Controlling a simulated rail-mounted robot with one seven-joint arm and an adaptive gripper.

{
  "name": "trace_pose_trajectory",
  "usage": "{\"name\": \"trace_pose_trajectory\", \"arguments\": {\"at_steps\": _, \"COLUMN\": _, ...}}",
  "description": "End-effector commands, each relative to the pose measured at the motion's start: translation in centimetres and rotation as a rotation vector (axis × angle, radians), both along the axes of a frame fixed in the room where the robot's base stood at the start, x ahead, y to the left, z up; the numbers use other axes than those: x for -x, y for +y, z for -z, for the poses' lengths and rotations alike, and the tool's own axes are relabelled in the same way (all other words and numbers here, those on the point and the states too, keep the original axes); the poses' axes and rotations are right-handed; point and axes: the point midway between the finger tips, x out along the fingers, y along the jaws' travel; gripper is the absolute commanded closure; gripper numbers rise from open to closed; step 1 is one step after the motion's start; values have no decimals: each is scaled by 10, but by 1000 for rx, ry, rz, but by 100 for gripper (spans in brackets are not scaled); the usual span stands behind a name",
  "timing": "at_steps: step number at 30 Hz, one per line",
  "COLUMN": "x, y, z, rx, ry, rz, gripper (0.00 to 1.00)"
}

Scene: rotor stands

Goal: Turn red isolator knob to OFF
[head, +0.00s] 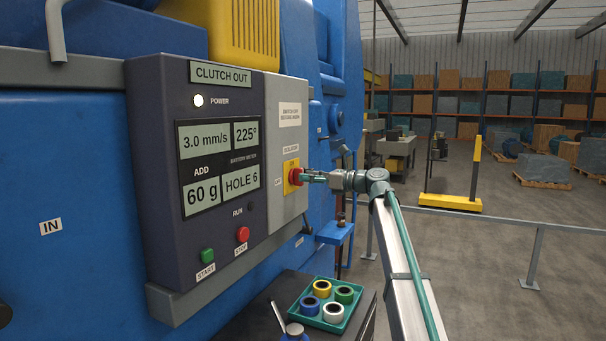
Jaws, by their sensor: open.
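The red isolator knob (296,176) sits on a yellow plate (287,170) on the grey side box (286,120) of the control panel. The plate carries an ON label at its top, and a small OFF label is on the box to its left. My gripper (305,176) points left at the knob, with its fingertips at or very close to it. The fingers are small in this view, and I cannot tell whether they touch the knob. The gripper is open. The knob's exact angle is too small to make out.
The dark panel (160,130) shows a lit POWER lamp, readouts, a green START button (207,256) and a red STOP button (242,234). Below, a green tray (311,322) with coloured rings stands on a dark surface. A grey rail (480,214) crosses the floor at right.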

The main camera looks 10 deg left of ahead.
Motion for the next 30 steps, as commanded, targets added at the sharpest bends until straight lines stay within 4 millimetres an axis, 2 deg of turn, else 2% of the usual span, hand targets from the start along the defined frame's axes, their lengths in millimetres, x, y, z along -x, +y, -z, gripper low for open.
{"name": "trace_pose_trajectory", "arguments": {"at_steps": 3, "x": -5, "y": 14, "z": -2, "rx": -1, "ry": 0, "rz": 0, "gripper": 56}}
{"name": "trace_pose_trajectory", "arguments": {"at_steps": 6, "x": -8, "y": 20, "z": -1, "rx": 0, "ry": 0, "rz": 0, "gripper": 56}}
{"name": "trace_pose_trajectory", "arguments": {"at_steps": 17, "x": -8, "y": 24, "z": 0, "rx": 0, "ry": -1, "rz": 1, "gripper": 56}}
{"name": "trace_pose_trajectory", "arguments": {"at_steps": 25, "x": -8, "y": 23, "z": 0, "rx": 0, "ry": -1, "rz": 0, "gripper": 100}}
{"name": "trace_pose_trajectory", "arguments": {"at_steps": 30, "x": -8, "y": 23, "z": 0, "rx": 0, "ry": -1, "rz": 0, "gripper": 100}}
